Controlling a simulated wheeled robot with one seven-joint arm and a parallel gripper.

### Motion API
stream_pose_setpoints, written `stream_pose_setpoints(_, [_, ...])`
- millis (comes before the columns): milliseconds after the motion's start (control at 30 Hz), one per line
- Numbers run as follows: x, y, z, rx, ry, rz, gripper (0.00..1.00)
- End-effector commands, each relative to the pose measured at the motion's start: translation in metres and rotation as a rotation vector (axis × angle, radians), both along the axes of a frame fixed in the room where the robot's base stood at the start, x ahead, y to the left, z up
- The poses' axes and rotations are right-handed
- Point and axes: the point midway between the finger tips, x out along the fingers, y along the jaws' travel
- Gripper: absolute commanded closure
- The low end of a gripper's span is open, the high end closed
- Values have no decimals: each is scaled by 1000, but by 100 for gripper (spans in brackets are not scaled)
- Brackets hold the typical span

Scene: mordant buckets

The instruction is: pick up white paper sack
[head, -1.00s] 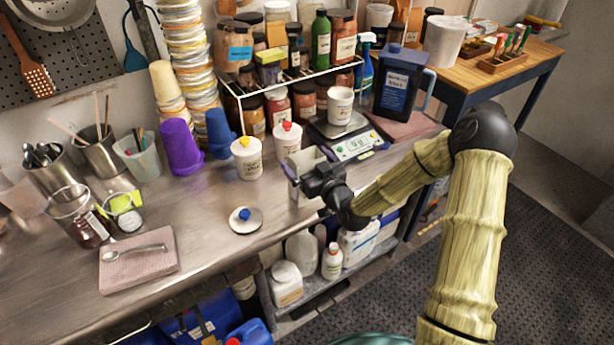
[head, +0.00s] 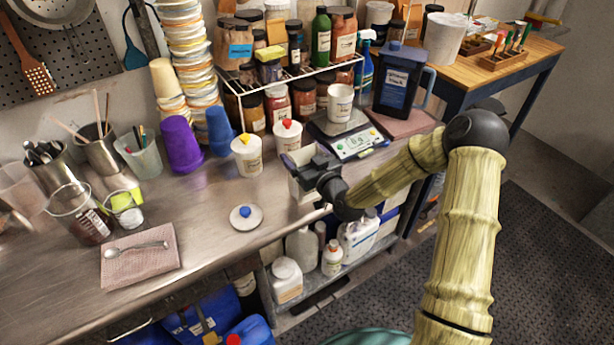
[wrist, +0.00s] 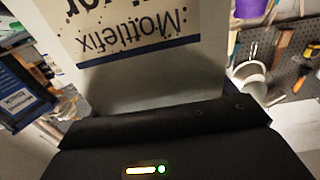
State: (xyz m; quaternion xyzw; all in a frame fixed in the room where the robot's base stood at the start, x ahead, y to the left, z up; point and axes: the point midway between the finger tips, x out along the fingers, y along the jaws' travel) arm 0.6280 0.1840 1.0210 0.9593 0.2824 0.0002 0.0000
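The white paper sack (head: 297,187) stands on the steel bench near its front edge, just left of the digital scale in the head view. My gripper (head: 312,172) is right up against it and covers part of it. In the wrist view the sack (wrist: 150,88) fills the upper middle, with upside-down dark lettering reading "Mottlefix" and a blue stripe. The dark gripper body lies across the bottom of that view, close to the sack's face. The fingertips are hidden, so I cannot see whether they grip the sack.
The scale (head: 352,140) with a white cup (head: 340,103) is close on the right. Lidded white tubs (head: 247,155) stand behind left. A round lid with a blue knob (head: 246,217) lies left. A jar rack (head: 290,75) stands behind.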

Motion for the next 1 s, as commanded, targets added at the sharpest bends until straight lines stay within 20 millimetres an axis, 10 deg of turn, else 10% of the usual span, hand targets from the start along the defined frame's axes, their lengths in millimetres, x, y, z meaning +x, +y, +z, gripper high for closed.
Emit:
stream_pose_setpoints(467, [0,0,11,0,-4,0,64])
stream_pose_setpoints(1000, [0,0,90,-1,-6,0,64])
